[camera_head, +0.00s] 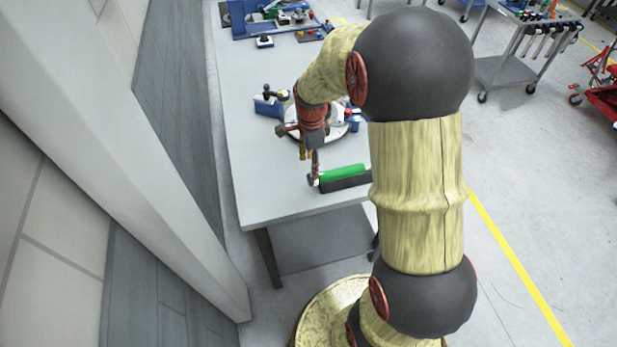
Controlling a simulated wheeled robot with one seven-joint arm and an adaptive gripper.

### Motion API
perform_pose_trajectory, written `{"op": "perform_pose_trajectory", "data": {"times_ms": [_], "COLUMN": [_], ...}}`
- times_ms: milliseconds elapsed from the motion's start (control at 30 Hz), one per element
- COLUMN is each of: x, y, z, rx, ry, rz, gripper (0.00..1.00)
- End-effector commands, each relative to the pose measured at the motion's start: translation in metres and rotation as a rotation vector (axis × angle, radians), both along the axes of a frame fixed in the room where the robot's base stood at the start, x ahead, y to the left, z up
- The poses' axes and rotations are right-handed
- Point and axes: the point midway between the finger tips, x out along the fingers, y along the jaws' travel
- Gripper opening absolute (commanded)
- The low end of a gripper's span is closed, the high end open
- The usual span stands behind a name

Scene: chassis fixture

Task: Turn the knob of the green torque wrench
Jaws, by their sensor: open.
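The green torque wrench (343,172) lies near the front edge of the grey workbench, with a black part along its near side. Its right end is hidden behind my arm. A small dark and metallic end (313,180), perhaps the knob, shows at its left. My gripper (310,158) points down just above and beside this left end. It is open and nothing shows held in it. It is too small to tell whether a finger touches the wrench.
A round plate with blue fixtures (354,118) stands just behind my gripper. A blue clamp-like part (267,107) is to its left. More tools and a blue fixture (238,18) lie at the bench's far end. The workbench (262,190) is clear at front left.

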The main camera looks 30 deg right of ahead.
Motion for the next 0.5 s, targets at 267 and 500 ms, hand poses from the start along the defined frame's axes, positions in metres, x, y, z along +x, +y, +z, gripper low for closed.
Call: {"op": "perform_pose_trajectory", "data": {"times_ms": [267,500], "x": [-0.001,0.001], "y": [0.000,0.000], "z": [-0.042,-0.069], "rx": [0.001,0.001], "ry": [0.005,0.002], "rz": [0.001,0.002], "gripper": [0.51,0.51]}}
